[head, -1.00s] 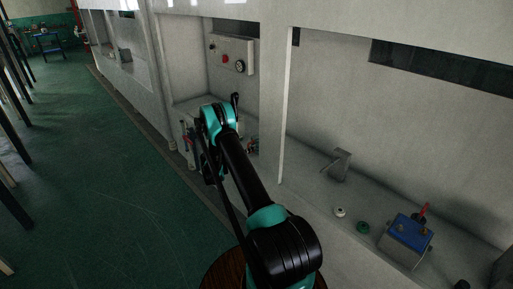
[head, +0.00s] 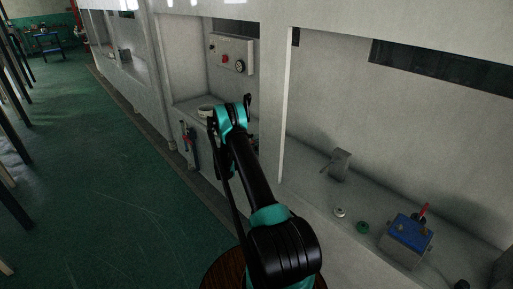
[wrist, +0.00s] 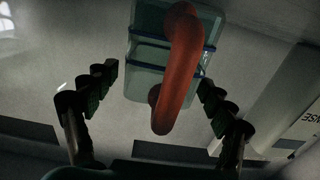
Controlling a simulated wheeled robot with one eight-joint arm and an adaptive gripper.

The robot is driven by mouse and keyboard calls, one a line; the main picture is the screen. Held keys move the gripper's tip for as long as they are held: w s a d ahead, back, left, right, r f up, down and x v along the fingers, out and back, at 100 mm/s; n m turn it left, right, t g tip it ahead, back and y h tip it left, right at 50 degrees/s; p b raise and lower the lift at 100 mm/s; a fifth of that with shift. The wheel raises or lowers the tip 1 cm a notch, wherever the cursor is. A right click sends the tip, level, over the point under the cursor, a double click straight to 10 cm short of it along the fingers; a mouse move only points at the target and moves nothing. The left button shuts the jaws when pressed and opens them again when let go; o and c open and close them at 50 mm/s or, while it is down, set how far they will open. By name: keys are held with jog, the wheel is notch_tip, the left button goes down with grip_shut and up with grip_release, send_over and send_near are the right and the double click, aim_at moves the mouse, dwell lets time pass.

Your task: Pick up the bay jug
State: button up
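The jug (wrist: 148,60) shows in the wrist view as a pale blue-green, box-like body with dark blue bands and a thick orange-red handle (wrist: 183,65). I take it to be the bay jug. My gripper (wrist: 158,82) is open, with one dark finger set on each side of the jug. I see gaps between the fingers and the jug, so it is not held. In the head view my arm reaches into the bay left of the white post and hides most of the gripper and the jug.
A control panel (head: 232,54) hangs above. A white post (head: 285,105) stands right of the arm. A blue-topped box (head: 408,232) sits on the right counter. The green floor (head: 110,190) at left is clear.

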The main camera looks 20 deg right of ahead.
jog(key=c, duration=1.2)
jog(key=shift+r, duration=0.2)
jog(key=shift+r, duration=9.75)
